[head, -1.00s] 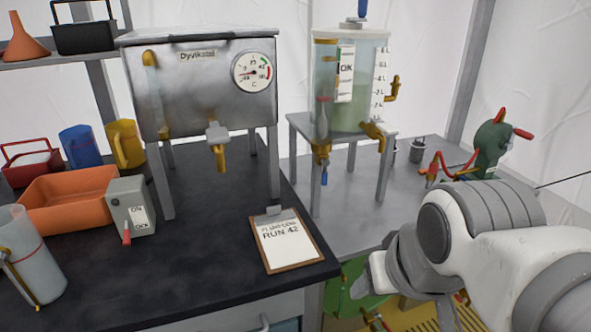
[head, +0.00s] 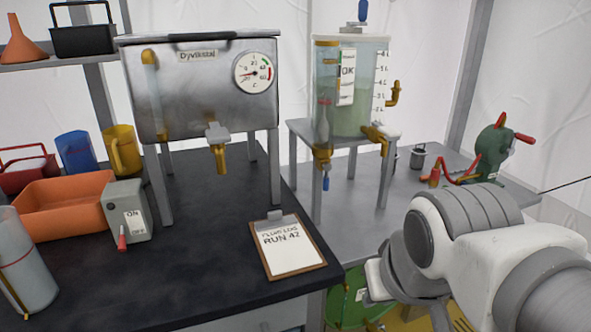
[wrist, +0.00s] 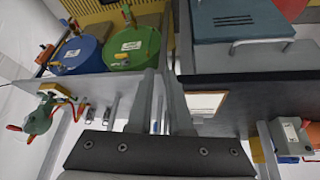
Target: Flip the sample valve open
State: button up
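The clear tank (head: 352,85) with pale green liquid stands on a grey stand at the back centre. The steel tank has a brass tap (head: 220,150) with a grey handle. I cannot tell which is the sample valve. My gripper (head: 405,300) is below and right of the clear tank, apart from all valves. In the wrist view my gripper (wrist: 162,90) points down, with its fingers apart and empty.
A clipboard (head: 288,246) lies on the black bench near its right corner. A grey switch box (head: 127,210) and an orange tray (head: 62,205) are at the left. A green hand pump (head: 492,150) stands at the right. Green (wrist: 131,47) and blue (wrist: 76,54) drums are below.

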aim_at(326, 179)
jog(key=w+r+p, duration=0.1)
jog(key=w, duration=0.1)
jog(key=w+r+h+p, duration=0.1)
jog(key=w+r+p, duration=0.1)
jog(key=w+d+r+h+p, duration=0.1)
jog(key=w, duration=0.2)
jog(key=shift+r+n+g, duration=0.3)
jog(key=shift+r, duration=0.1)
grip_shut()
jog(key=w+a+n+t+p, duration=0.1)
jog(key=w+a+p, duration=0.4)
jog(key=w, duration=0.5)
jog(key=w+a+n+p, duration=0.2)
jog(key=w+a+p, duration=0.3)
jog(key=w, duration=0.5)
jog(key=shift+w+a+r+t+h+p, duration=0.2)
jog(key=shift+w+r+t+h+p, duration=0.15)
jog(key=shift+p, duration=0.2)
jog(key=shift+w+d+f, duration=1.05)
jog(key=shift+w+f, duration=0.15)
jog(key=shift+f, duration=0.1)
jog(key=shift+w+d+f, duration=1.05)
jog(key=shift+w+f, duration=0.1)
jog(key=shift+f, duration=0.2)
jog(key=shift+w+d+f, duration=1.05)
jog(key=shift+w+f, duration=0.15)
jog(key=shift+f, duration=0.1)
jog(key=shift+f+n+b, duration=0.25)
jog(key=shift+n+b, duration=0.05)
jog(key=shift+b, duration=0.7)
